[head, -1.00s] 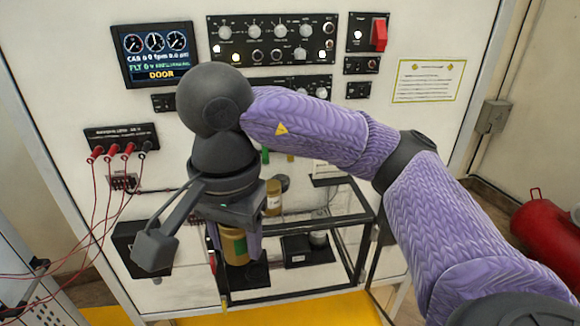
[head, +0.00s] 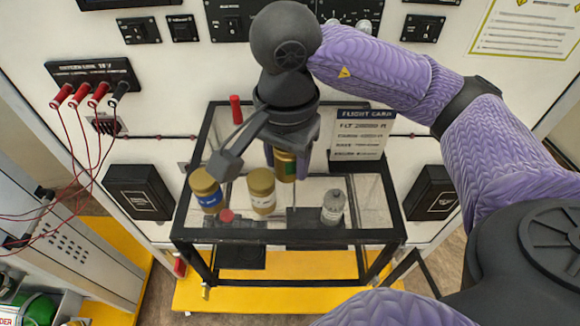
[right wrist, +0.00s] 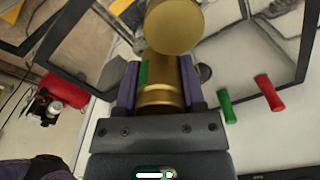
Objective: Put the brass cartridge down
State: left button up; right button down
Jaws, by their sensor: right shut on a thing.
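The brass cartridge (head: 285,170), with a green label band, is upright in my right gripper (head: 288,166). The gripper points down and is shut on it, toward the back of the glass-topped stand (head: 295,237). In the right wrist view the cartridge (right wrist: 160,88) sits between the purple fingers of my right gripper (right wrist: 160,80). I cannot tell whether its base touches the glass. A dark square pad (head: 312,222) lies on the stand in front of it. My left gripper is not in view.
A gold jar with a blue label (head: 207,191), a gold jar with a pale label (head: 262,192) and a grey bottle (head: 333,207) stand near the cartridge. A flight card (head: 360,138) stands behind at right. Dark boxes (head: 138,192) flank the stand.

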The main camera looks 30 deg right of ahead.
aim_at(289, 171)
jog(key=f, duration=0.2)
jog(key=shift+w+d+f, duration=0.15)
jog(key=shift+d+f, duration=0.15)
jog(key=shift+f, duration=0.1)
jog(key=shift+a, duration=0.15)
jog(key=shift+f, duration=0.2)
jog(key=shift+c, duration=0.9)
grip_release()
jog(key=shift+r, duration=0.1)
jog(key=shift+r+p, duration=0.3)
jog(key=shift+p, duration=0.05)
notch_tip(289, 171, up, 12)
jog(key=shift+f, duration=0.15)
